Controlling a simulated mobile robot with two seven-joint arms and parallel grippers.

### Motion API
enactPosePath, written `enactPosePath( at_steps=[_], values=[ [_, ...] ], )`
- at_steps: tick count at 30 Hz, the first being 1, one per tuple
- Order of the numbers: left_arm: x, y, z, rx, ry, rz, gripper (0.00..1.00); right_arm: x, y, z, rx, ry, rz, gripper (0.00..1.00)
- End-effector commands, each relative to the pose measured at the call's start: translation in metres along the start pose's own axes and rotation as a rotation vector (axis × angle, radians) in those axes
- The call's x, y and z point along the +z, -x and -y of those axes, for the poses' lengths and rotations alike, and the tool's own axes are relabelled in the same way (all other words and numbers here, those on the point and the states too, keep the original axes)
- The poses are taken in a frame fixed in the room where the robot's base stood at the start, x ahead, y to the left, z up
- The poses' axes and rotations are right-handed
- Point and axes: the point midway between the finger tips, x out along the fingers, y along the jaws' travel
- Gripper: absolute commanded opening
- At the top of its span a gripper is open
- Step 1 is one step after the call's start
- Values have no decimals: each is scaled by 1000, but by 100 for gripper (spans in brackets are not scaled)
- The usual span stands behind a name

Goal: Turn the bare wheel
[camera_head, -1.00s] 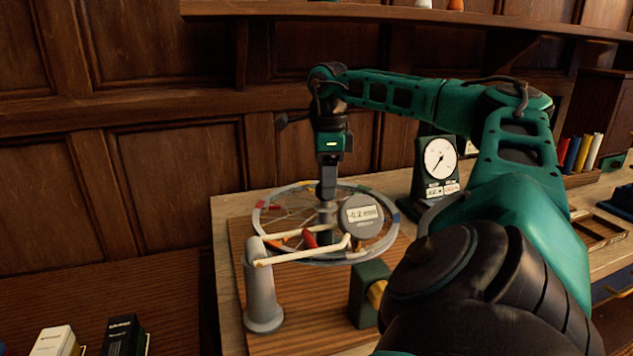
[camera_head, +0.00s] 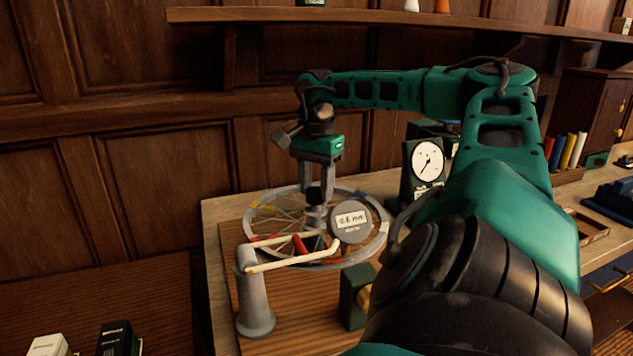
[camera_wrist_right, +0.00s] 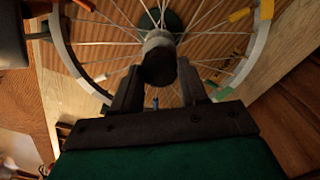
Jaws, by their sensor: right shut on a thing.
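The bare wheel lies flat, with a pale rim (camera_head: 384,234), thin spokes and coloured marks; its rim also shows in the right wrist view (camera_wrist_right: 262,42). My right gripper (camera_head: 316,207) points down at the wheel's centre. In the right wrist view, the fingers of my right gripper (camera_wrist_right: 160,82) are either side of the dark-topped hub (camera_wrist_right: 157,66), shut on it. My left gripper is not in view.
A grey post (camera_head: 255,300) carries a cream arm (camera_head: 292,260) with a red part, over the near rim. A dark green block (camera_head: 353,296) stands in front. A dial clock (camera_head: 428,160) stands behind at right.

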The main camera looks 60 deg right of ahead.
Motion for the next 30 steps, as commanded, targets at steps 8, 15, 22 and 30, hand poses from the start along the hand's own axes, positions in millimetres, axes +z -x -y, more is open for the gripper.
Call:
enactPosePath(
  at_steps=[8,15,22,30],
  values=[
    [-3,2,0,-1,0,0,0,1,1,1,-3,120,3,0],
    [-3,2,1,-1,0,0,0,1,0,1,-3,157,3,0],
    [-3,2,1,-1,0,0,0,1,0,1,-3,159,3,0],
    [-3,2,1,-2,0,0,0,1,0,1,-2,158,2,55]
  ],
)
